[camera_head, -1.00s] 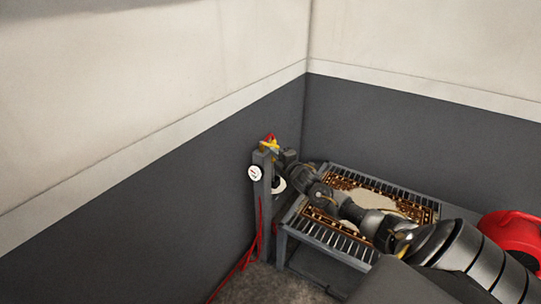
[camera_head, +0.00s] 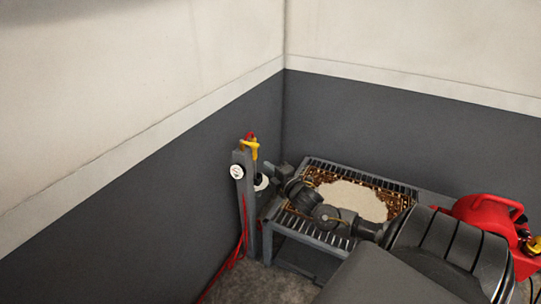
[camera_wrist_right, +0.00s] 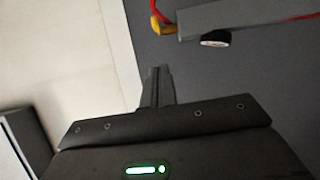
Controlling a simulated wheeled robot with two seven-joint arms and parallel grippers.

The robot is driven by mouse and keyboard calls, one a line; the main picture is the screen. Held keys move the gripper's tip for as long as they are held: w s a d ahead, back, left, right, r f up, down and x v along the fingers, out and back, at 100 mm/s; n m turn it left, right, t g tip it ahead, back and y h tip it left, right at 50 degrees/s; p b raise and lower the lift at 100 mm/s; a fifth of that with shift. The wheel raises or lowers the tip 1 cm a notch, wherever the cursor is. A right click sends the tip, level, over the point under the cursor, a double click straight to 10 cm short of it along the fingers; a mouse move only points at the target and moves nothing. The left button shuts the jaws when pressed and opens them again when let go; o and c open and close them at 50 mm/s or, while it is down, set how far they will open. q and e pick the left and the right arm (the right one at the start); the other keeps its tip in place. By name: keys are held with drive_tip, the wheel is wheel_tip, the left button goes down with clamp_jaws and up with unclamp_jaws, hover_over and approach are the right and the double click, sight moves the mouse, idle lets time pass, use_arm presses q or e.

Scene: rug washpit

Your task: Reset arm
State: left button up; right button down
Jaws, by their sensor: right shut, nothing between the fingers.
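My right arm comes in from the lower right in the head view. My right gripper (camera_head: 277,174) is beside the grey post (camera_head: 247,205), apart from the yellow-and-red spray handle (camera_head: 249,147) at its top. In the right wrist view the two fingers of the right gripper (camera_wrist_right: 158,78) are together, with nothing between them. The post (camera_wrist_right: 245,16) and the yellow handle (camera_wrist_right: 163,26) show beyond the fingertips there. My left gripper is not in view.
A slatted grey table (camera_head: 292,228) carries a patterned rug with a pale patch (camera_head: 352,200), partly behind my arm. A red machine (camera_head: 485,216) stands at the right. A red hose (camera_head: 240,246) hangs by the post. Walls close off the corner behind.

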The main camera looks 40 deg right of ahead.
drive_tip(key=shift+s, duration=0.15)
idle(0.3)
